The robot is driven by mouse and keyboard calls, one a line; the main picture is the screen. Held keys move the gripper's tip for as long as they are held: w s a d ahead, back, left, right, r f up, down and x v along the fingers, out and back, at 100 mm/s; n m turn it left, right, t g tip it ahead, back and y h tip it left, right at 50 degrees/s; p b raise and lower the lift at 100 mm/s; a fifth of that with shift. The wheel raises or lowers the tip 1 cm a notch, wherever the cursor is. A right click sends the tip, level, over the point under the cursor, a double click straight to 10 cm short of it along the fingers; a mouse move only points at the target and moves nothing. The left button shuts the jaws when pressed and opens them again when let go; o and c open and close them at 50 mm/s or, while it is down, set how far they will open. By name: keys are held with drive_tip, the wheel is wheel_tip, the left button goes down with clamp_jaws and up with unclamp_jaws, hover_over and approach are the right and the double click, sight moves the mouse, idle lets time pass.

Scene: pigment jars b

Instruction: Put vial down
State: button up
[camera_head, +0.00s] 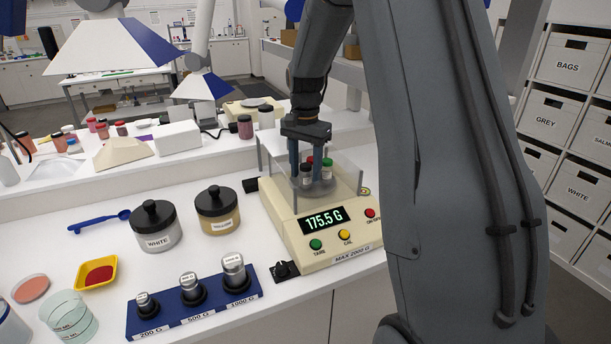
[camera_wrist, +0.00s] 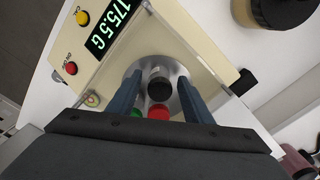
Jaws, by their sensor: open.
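Several small vials stand on the round pan (camera_wrist: 180,72) of the cream balance (camera_head: 330,235). One has a black cap (camera_wrist: 160,86), one a red cap (camera_wrist: 158,111) and one a green cap (camera_head: 327,162). My gripper (camera_head: 306,180) points down inside the clear draft shield of the balance. In the wrist view its two blue-grey fingers (camera_wrist: 158,94) are spread apart, with the black-capped vial between them and the red cap close behind. I cannot tell whether a finger touches a vial. The display (camera_head: 323,220) reads 175.5 G.
Clear shield walls (camera_head: 350,178) stand close around my gripper. A white jar (camera_head: 155,226), a yellow jar (camera_head: 217,210) and a blue weight rack (camera_head: 195,305) stand left of the balance. A yellow dish (camera_head: 97,273) holds red powder.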

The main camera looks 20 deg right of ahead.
sight(306, 165)
wheel_tip(306, 165, up, 11)
drive_tip(key=b, duration=0.3)
drive_tip(key=shift+f, duration=0.1)
idle(0.4)
